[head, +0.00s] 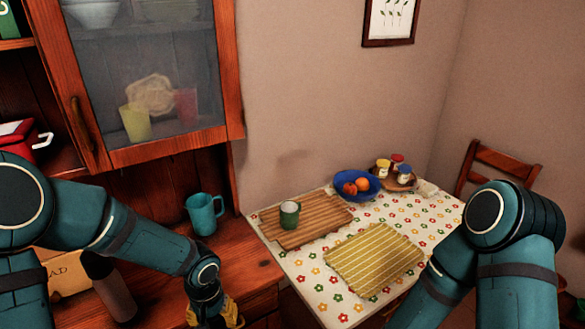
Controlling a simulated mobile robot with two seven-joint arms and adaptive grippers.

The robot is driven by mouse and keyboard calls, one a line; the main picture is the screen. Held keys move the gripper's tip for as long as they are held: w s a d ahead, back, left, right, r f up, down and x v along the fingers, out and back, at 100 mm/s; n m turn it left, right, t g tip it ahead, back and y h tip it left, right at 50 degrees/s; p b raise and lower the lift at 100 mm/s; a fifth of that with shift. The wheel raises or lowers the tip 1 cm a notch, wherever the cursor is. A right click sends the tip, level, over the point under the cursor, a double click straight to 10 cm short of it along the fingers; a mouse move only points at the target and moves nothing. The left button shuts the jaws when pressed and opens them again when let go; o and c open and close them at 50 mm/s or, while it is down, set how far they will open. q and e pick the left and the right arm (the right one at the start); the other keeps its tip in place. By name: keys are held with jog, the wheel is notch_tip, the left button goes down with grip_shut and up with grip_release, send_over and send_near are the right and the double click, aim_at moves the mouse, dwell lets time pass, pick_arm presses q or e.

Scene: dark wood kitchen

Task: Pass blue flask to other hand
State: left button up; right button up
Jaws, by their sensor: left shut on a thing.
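My left gripper (218,317) is at the bottom edge, in front of the wooden counter, with its yellowish fingers partly cut off by the frame. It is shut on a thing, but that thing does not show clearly. I cannot make out a blue flask in this view. My right arm comes in at the right and runs down out of the picture, so my right gripper is not in view.
A teal jug (204,214) stands on the counter (245,264). A dark bottle (110,287) is behind my left arm. The table (312,279) holds a board (322,220), green mug (289,215), blue fruit bowl (345,194) and striped mat (375,260). A chair (505,162) stands behind.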

pick_arm(q)
jog(key=shift+f, duration=0.4)
